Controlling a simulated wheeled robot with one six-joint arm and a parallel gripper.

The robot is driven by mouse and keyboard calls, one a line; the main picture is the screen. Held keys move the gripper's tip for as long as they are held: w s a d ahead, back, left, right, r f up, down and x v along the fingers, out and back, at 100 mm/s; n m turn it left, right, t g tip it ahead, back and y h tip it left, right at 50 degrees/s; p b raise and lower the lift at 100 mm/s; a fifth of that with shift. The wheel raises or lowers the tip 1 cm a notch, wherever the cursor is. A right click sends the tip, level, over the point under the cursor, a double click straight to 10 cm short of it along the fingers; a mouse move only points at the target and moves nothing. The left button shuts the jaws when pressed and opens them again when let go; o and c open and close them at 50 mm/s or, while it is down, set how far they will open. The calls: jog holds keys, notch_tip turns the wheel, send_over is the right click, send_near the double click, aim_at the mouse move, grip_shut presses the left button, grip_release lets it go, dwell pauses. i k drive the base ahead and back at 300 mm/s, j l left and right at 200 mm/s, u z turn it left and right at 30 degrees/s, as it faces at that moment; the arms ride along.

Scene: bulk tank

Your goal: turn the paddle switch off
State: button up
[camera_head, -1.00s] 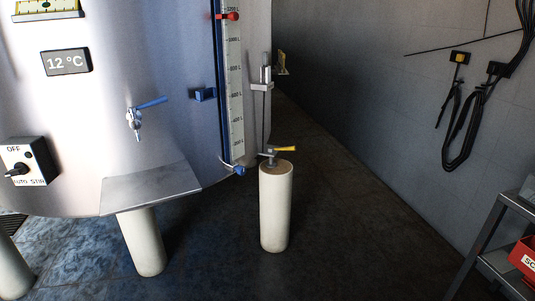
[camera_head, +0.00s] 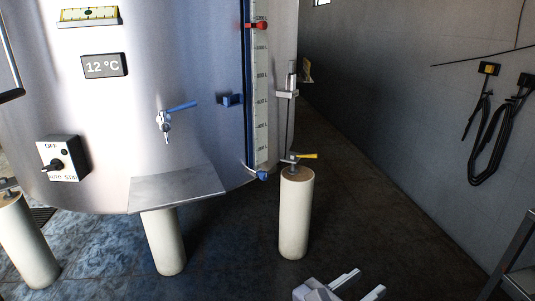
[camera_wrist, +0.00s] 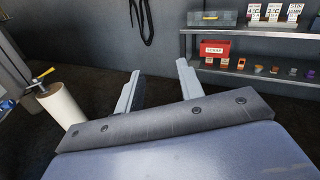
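The paddle switch is a white box (camera_head: 63,158) on the tank's lower left front, in the head view. It is marked OFF at the top and AUTO and STIR at the bottom. Its black knob (camera_head: 53,165) has its tip toward the lower left, away from the OFF mark. My gripper (camera_head: 370,280) is at the bottom edge of the head view, far right of the switch and apart from it. In the wrist view my gripper (camera_wrist: 158,68) shows two spread fingers with nothing between them. The switch is not in the wrist view.
The steel tank (camera_head: 200,65) has a blue-handled tap (camera_head: 165,122) above a sloped metal shelf (camera_head: 178,188). Pale posts (camera_head: 296,215) stand below and beside it. A shelf rack (camera_wrist: 250,80) with a red bin (camera_wrist: 214,48) stands at right. Dark floor lies between post and wall.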

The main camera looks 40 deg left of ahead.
aim_at(56, 164)
jog(key=j+u, duration=0.4)
jog(key=i+j+u, duration=0.1)
jog(key=j+u, duration=0.15)
jog(key=u, duration=0.15)
jog(key=i+j+u, duration=0.1)
jog(key=j+u, duration=0.3)
jog(key=i+j+u, duration=0.15)
jog(key=u, duration=0.2)
jog(key=i+j+u, duration=0.25)
jog(key=i+j, duration=0.9)
jog(key=j, duration=0.1)
